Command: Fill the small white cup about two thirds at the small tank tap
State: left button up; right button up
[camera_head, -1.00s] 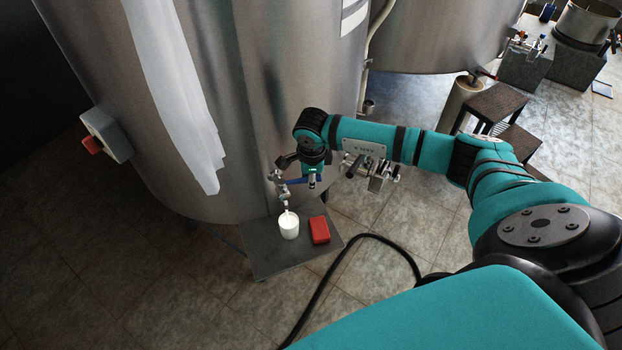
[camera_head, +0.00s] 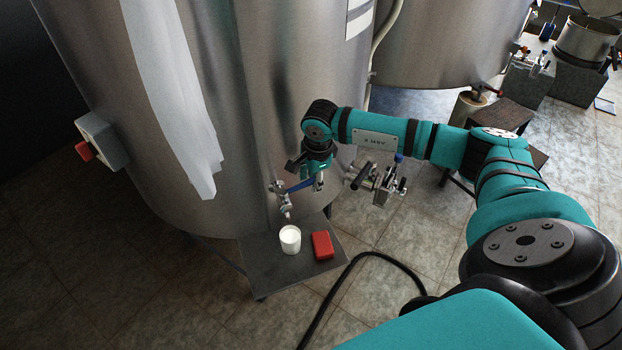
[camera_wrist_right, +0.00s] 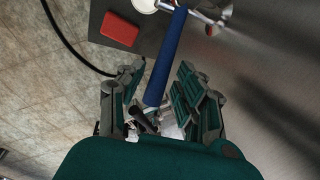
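The small white cup (camera_head: 290,241) stands upright on a dark stand, under the small tank tap (camera_head: 282,193). White shows inside its rim, but the fill level and any stream cannot be told. In the right wrist view the cup (camera_wrist_right: 144,5) is cut off at the top edge. The tap's blue lever (camera_head: 302,185) points right. My right gripper (camera_head: 306,174) is at the lever. In the wrist view the blue lever (camera_wrist_right: 167,55) lies between the spread fingers of my right gripper (camera_wrist_right: 160,77), with gaps beside it. My left gripper is not in view.
A red block (camera_head: 322,245) lies on the stand (camera_head: 270,272), right of the cup. The large steel tank (camera_head: 270,90) rises behind. A metal fitting with handles (camera_head: 378,183) is right of the gripper. A black hose (camera_head: 345,275) runs along the tiled floor.

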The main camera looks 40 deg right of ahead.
jog(key=shift+o, duration=0.5)
jog(key=shift+r, duration=0.1)
notch_tip(320, 180, up, 12)
jog(key=s, duration=0.2)
jog(key=shift+s+a+f, duration=0.15)
jog(key=shift+a+f, duration=0.05)
jog(key=shift+a, duration=0.05)
jog(key=shift+f, duration=0.1)
